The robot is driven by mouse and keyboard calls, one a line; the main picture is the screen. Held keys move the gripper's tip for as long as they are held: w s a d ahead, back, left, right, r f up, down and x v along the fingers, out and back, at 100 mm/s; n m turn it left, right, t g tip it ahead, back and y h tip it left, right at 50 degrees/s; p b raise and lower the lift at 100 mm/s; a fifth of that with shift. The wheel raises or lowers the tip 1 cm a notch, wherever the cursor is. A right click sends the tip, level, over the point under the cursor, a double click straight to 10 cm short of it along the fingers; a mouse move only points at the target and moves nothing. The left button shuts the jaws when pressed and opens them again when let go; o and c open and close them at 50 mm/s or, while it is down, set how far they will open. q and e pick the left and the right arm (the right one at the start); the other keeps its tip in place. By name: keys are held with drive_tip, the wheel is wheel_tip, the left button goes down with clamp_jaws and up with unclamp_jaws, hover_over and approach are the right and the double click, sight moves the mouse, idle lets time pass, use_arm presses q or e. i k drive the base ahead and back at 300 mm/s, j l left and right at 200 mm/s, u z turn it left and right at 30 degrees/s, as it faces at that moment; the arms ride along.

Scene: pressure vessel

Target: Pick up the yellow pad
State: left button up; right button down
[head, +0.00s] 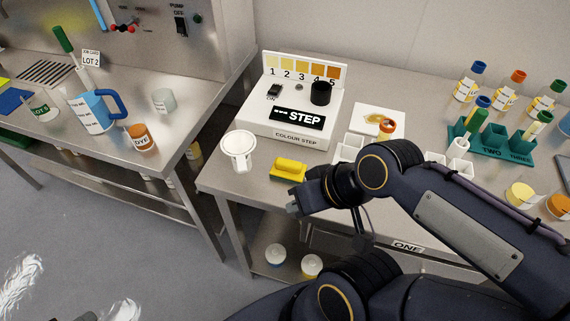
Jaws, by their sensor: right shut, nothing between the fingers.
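The yellow pad (289,169) lies on the right-hand bench near its front edge, in front of the colour step box. It looks like a small yellow block with a raised top. My right gripper (293,209) is shut and empty, just in front of the bench edge and a little below the pad in the picture. It is apart from the pad. My right arm comes in from the right and covers part of the bench front. My left gripper is not in view.
A white cup (238,150) stands left of the pad. The colour step box (292,114) is behind it, and white square trays (349,147) are to its right. A green rack (490,139) with tubes stands further right. A gap separates the left bench (180,105).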

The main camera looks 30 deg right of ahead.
sight(283, 169)
drive_tip(key=z, duration=1.95)
drive_tip(key=j+z, duration=0.2)
drive_tip(key=z, duration=0.3)
drive_tip(key=j+z, duration=0.15)
drive_tip(key=z, duration=0.35)
drive_tip(key=k+j+z, duration=0.15)
drive_tip(key=z, duration=0.35)
drive_tip(key=j+z, duration=0.1)
drive_tip(key=z, duration=0.4)
drive_tip(key=k+j, duration=0.3)
drive_tip(key=k, duration=0.15)
drive_tip(key=k+j, duration=0.35)
drive_tip(key=k, duration=0.15)
